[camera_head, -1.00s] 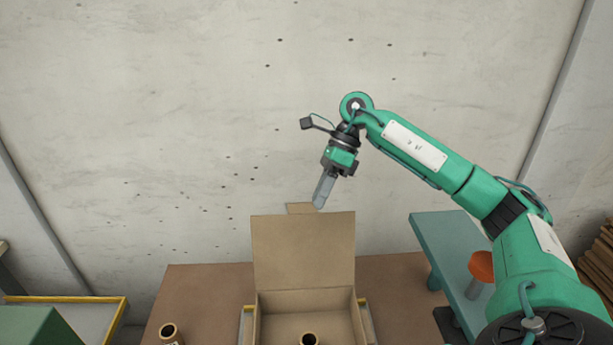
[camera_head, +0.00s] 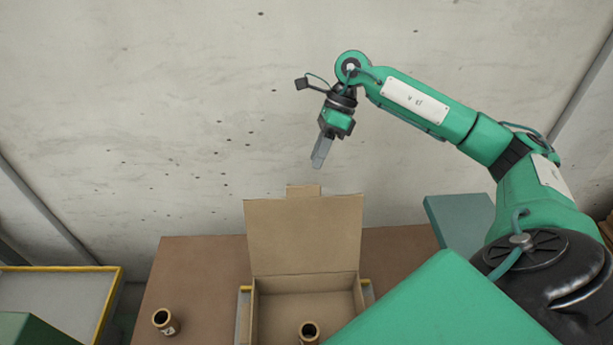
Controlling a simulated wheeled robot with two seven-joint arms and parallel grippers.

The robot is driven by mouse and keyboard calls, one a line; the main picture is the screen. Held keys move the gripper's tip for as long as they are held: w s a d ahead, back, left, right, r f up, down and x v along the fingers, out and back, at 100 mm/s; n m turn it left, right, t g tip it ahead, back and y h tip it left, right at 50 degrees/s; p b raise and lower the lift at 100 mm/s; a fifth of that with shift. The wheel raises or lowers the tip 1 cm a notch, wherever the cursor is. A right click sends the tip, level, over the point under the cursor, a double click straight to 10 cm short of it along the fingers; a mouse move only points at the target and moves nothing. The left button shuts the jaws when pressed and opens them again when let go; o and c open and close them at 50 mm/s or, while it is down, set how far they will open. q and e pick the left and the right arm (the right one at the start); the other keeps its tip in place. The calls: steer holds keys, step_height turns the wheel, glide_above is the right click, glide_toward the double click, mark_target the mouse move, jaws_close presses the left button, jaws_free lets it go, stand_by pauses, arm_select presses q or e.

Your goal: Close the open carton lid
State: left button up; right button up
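The open carton (camera_head: 306,285) stands on the brown table, with its lid (camera_head: 305,235) upright at the back and a small tab (camera_head: 303,191) on the lid's top edge. A tube-shaped spool (camera_head: 309,331) shows inside the carton. My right gripper (camera_head: 318,164) hangs above the lid's top edge, pointing down, apart from it. Its fingers are seen edge-on, so their opening is hidden. My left gripper is not in view.
The brown table (camera_head: 200,275) carries another spool (camera_head: 165,321) left of the carton. A yellow-edged tray (camera_head: 60,290) is at the far left. A teal bench (camera_head: 460,220) stands at right. A concrete wall is behind.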

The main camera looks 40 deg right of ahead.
steer(key=p+x, duration=0.2)
steer(key=x, duration=0.5)
steer(key=shift+a+p, duration=0.1)
steer(key=shift+p, duration=0.2)
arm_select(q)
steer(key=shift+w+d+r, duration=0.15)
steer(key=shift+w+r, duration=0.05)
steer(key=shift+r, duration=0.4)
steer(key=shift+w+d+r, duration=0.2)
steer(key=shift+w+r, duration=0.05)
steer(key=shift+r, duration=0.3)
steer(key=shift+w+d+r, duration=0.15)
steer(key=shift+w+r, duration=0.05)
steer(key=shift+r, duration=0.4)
arm_select(e)
steer(key=shift+a+f, duration=0.1)
steer(key=shift+f, duration=0.3)
steer(key=shift+c, duration=0.4)
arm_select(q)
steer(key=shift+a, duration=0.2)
arm_select(e)
jaws_close()
